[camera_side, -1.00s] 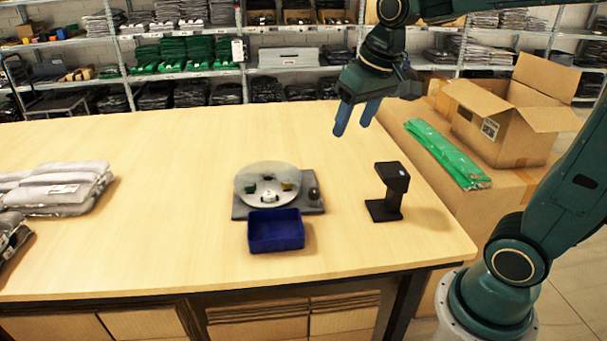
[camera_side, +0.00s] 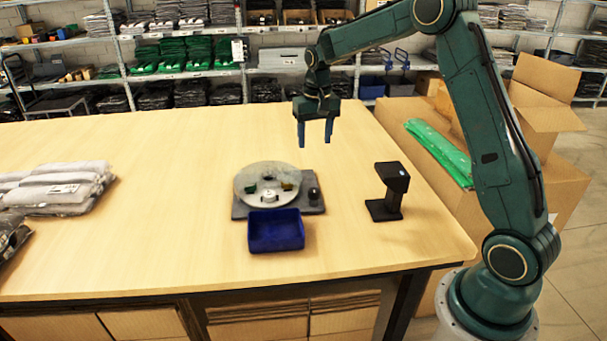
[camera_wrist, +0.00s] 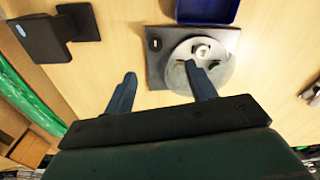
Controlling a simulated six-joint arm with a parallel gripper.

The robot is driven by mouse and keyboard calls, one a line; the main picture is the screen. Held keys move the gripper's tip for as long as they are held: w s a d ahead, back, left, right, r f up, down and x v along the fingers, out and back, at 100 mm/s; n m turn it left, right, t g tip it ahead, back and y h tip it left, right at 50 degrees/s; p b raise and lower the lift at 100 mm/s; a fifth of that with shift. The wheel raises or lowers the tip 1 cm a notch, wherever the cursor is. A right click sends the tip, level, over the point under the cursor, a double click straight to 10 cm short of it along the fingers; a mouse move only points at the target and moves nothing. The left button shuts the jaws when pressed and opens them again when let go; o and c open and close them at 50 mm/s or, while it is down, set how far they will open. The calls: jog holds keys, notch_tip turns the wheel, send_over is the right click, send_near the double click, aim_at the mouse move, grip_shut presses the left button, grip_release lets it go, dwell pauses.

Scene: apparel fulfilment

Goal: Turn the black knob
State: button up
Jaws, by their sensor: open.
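The black knob (camera_side: 314,193) stands on the right edge of a dark grey base plate (camera_side: 240,211). A round grey disc (camera_side: 262,176) lies on that plate, with a few small coloured pieces on it. In the wrist view the knob (camera_wrist: 155,43) is small, beside the disc (camera_wrist: 225,62). My gripper (camera_side: 315,143) is open and empty, pointing down, above the table and apart from the knob. In the wrist view its two fingers (camera_wrist: 160,72) are spread, and one overlaps the disc in the picture.
A blue bin (camera_side: 276,247) sits in front of the plate; it also shows in the wrist view (camera_wrist: 207,12). A black stand (camera_side: 384,212) is to the right of the plate. Grey packed garments (camera_side: 62,187) lie at the left. The table between is clear.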

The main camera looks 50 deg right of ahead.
send_over(314, 190)
notch_tip(314, 190, down, 5)
jog(key=shift+f+m+g, duration=0.15)
jog(key=shift+m+g, duration=0.15)
jog(key=shift+m, duration=0.1)
jog(key=shift+f, duration=0.1)
jog(key=shift+f, duration=6.8)
jog(key=c, duration=1)
